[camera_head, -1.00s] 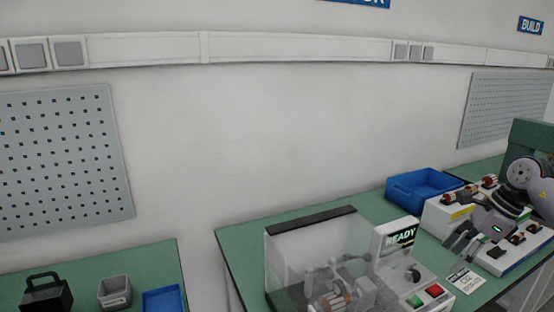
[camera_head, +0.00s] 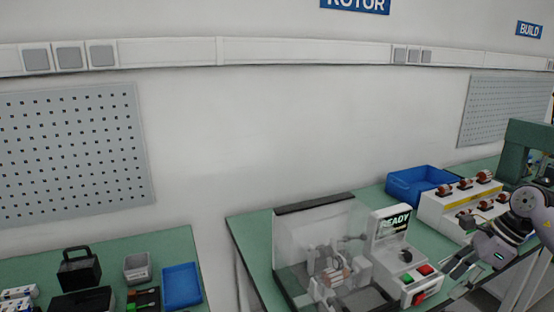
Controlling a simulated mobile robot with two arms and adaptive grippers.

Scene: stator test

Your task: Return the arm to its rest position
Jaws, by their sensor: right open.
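My right gripper (camera_head: 457,272) comes in from the right edge, open with nothing visible between its fingers. It is above the front right edge of the table, to the right of the test machine (camera_head: 392,240). A stator-like part (camera_head: 334,273) with copper windings sits inside the machine behind the cover. My left gripper is not in view.
A stepped white rack (camera_head: 432,208) holds several copper-wound parts. A blue bin (camera_head: 421,183) stands behind it. On the left table are a black box with a handle (camera_head: 79,268), a grey bin (camera_head: 137,267) and a blue tray (camera_head: 181,286). A gap separates the tables.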

